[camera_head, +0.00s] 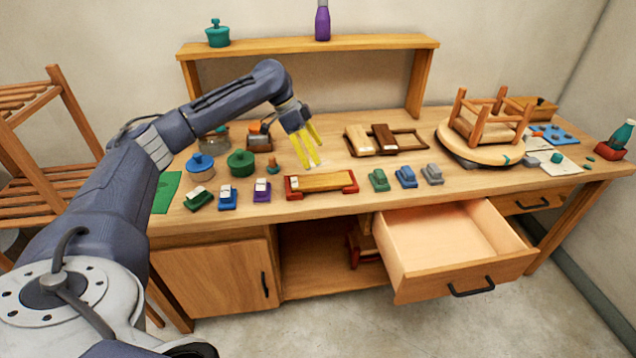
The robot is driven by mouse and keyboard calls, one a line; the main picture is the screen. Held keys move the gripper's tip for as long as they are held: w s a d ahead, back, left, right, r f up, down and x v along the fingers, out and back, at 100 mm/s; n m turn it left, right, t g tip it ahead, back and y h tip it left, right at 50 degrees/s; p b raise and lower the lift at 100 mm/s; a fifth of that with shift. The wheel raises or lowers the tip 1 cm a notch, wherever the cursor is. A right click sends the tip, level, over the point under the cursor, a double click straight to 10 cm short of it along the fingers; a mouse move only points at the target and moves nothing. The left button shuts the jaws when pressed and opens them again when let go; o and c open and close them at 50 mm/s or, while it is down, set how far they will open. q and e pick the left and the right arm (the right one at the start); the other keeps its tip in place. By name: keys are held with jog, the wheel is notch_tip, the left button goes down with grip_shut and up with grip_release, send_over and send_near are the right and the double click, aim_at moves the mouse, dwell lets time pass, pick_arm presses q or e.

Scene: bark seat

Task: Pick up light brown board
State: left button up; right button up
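A light brown board (321,181) lies flat in a red holder (349,189) near the front edge of the workbench. Another light brown piece (360,139) lies beside a dark brown one (385,138) in a wooden tray farther back. My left gripper (311,165), with yellow fingers, points down above and just behind the board in the red holder. Its fingers look spread with nothing between them. I cannot tell the exact height of the gap to the board. My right gripper is out of view.
Small coloured blocks (228,196) and lidded pots (200,165) stand left of the holder; more blocks (405,177) stand to its right. An upturned stool (490,121) rests on a round turntable at the right. An empty drawer (446,239) stands open below.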

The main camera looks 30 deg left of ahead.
pick_arm(q)
jog(key=a+r+n+t, duration=0.3)
jog(key=a+r, duration=0.5)
jog(key=r, duration=0.2)
jog(key=m+g+y, duration=0.1)
jog(key=g+y, duration=0.1)
send_near(321, 179)
jog(key=x, duration=0.3)
jog(key=shift+s+d+f, duration=0.15)
jog(key=shift+s+f, duration=0.2)
jog(key=shift+w+x, duration=0.2)
jog(key=shift+x, duration=1.45)
jog(key=shift+w+x, duration=0.15)
jog(key=shift+x, duration=1.45)
jog(key=shift+r, duration=0.1)
jog(key=c, duration=1.4)
